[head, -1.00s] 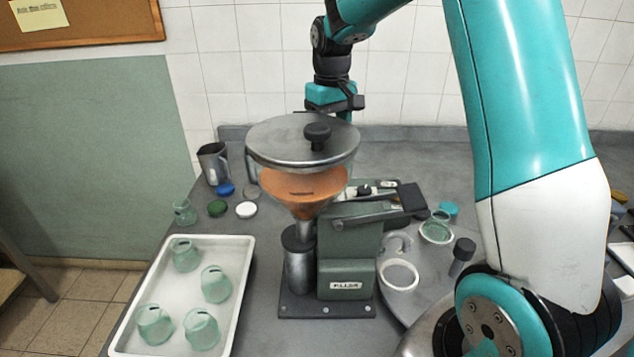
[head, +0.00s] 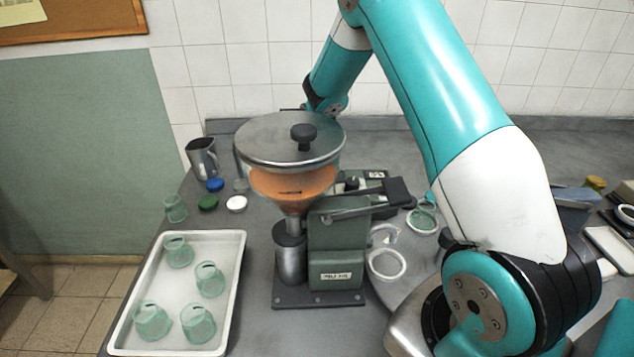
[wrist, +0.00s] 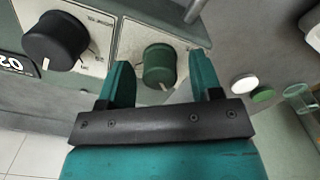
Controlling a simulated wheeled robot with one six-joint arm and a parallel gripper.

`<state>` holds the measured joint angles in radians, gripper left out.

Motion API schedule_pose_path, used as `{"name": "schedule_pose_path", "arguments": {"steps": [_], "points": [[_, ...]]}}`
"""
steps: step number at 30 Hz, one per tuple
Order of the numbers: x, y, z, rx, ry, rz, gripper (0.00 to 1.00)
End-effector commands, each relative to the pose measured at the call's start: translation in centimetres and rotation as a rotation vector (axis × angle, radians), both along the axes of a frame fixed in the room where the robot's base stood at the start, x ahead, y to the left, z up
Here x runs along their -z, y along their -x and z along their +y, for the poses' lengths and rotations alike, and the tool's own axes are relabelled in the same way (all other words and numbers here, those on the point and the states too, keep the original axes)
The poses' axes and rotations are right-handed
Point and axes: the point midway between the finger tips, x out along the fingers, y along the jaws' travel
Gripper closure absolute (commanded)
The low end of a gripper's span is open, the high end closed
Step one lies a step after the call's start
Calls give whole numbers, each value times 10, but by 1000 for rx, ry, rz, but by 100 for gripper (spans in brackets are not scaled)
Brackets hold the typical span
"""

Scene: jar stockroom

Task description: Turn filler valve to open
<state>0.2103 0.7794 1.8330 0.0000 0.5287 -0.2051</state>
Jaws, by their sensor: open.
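The filler (head: 338,240) is a grey-green machine with an orange-filled hopper (head: 285,185) under a round metal lid (head: 280,145). In the wrist view, a green knob (wrist: 159,64) with a pale pointer mark shows between and beyond the fingertips of my gripper (wrist: 162,72). My gripper is open, with a finger on either side of this knob; contact cannot be told. A black knob (wrist: 57,40) with a pale pointer sits to its left. I cannot tell from the pictures which knob is the filler valve. In the head view my gripper is hidden behind the hopper.
A white tray (head: 236,275) with several upturned green jars stands left of the filler. A metal jug (head: 202,158), blue, green and white lids (head: 236,204) and another jar (head: 175,208) are behind it. Right of the filler are a white ring (head: 386,263) and a jar (head: 422,219).

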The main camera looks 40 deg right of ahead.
Motion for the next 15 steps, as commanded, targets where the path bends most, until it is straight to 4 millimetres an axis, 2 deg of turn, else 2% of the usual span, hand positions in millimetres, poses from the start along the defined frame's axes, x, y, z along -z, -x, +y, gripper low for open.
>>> {"name": "schedule_pose_path", "arguments": {"steps": [9, 11, 15], "points": [[3, 0, 0, 0, 0, 0, 41], [3, 0, 0, 0, 0, 0, 53], [3, 0, 0, 0, 0, 0, 85]]}}
